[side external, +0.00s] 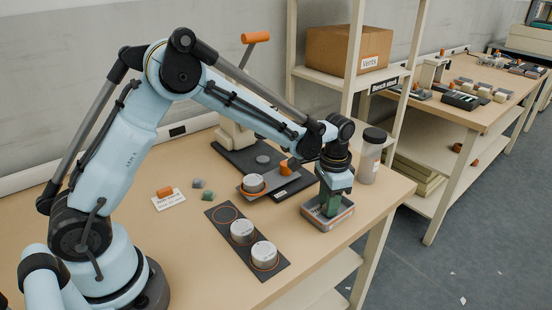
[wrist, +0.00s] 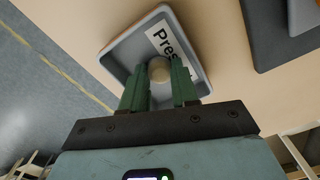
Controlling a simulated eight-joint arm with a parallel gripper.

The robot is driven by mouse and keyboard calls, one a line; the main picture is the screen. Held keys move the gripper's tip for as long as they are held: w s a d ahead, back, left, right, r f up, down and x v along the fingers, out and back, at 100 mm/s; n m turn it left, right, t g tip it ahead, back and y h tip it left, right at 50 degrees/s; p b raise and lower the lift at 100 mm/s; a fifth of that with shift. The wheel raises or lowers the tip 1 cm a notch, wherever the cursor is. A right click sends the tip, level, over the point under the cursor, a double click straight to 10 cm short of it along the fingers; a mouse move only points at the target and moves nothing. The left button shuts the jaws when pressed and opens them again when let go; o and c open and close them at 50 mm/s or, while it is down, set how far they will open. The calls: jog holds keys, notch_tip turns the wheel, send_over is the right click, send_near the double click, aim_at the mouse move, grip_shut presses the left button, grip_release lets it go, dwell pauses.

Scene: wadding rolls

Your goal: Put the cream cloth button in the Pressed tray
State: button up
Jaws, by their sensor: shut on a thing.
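The Pressed tray (side external: 314,222) is a shallow grey tray near the table's right edge. In the wrist view the tray (wrist: 118,52) shows its pale label, partly covered by a finger. My gripper (side external: 330,208) points down into the tray's area in the side view. Its green fingers are shut on the cream cloth button (wrist: 159,71), a pale round piece between the fingertips, seen over the tray's inside. Whether the button touches the tray floor I cannot tell. The button is hidden in the side view.
A press with an orange handle (side external: 256,38) stands behind. A dark strip (side external: 222,228) holds two silver round pieces. A dark-lidded jar (side external: 370,160) stands close behind the tray. A card with an orange piece (side external: 165,191) and small green and grey pieces lie left.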

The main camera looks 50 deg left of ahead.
jog(key=o, duration=0.5)
jog(key=shift+f, duration=0.1)
notch_tip(320, 180, up, 12)
jog(key=shift+s+a+r+n+t, duration=0.2)
jog(key=shift+s+a+n+t, duration=0.85)
jog(key=shift+s, duration=1.8)
jog(key=shift+s+a+r+n+t, duration=0.25)
jog(key=shift+s+a+n+t, duration=0.75)
jog(key=shift+s, duration=1.85)
jog(key=shift+s+a+r+n+t, duration=0.25)
jog(key=shift+s+a+t, duration=0.45)
jog(key=shift+s+t, duration=1.5)
jog(key=shift+s+g, duration=0.65)
